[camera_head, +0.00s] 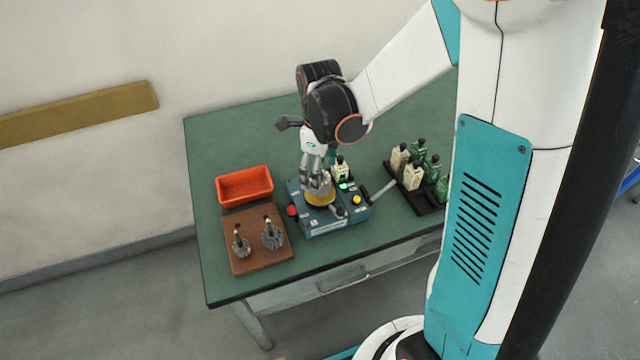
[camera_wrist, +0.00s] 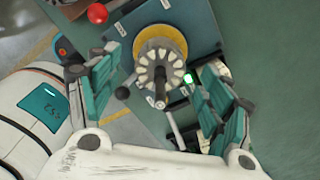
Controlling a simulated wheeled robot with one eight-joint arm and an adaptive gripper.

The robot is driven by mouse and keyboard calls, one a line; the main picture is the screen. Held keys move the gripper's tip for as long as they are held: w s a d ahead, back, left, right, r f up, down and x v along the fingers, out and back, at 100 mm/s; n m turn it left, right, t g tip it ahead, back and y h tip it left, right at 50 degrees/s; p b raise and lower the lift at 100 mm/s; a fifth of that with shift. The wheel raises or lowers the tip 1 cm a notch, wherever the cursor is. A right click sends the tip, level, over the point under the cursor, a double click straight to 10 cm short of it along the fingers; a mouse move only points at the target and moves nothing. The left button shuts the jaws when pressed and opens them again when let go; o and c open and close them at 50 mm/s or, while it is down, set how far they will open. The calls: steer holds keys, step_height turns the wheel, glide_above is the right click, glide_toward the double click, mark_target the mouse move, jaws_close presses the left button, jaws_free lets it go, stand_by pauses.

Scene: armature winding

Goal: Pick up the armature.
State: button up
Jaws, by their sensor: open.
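An armature (camera_wrist: 160,76) with a pale slotted core and a dark shaft sits in the yellow ring (camera_wrist: 160,45) of the teal winding machine (camera_head: 328,222). In the wrist view its shaft points up toward my gripper (camera_wrist: 158,95). My gripper is open, with one teal finger pad on each side of the armature and visible gaps to it. In the head view my gripper (camera_head: 315,180) hangs over the yellow ring and mostly hides this armature. Two more armatures (camera_head: 241,245) (camera_head: 272,236) stand upright on a brown board.
The brown board (camera_head: 260,262) and an empty orange tray (camera_head: 245,185) are left of the machine. A black rack (camera_head: 428,203) with several white and green bottle-like items is at right. The machine has a red knob (camera_head: 292,211), a yellow button (camera_head: 357,199) and a lit green lamp (camera_head: 343,186).

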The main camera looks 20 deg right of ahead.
mark_target(326, 179)
step_height(326, 179, down, 3)
steer(key=shift+d+f+b, duration=0.1)
steer(key=shift+b, duration=0.35)
steer(key=c, duration=1.5)
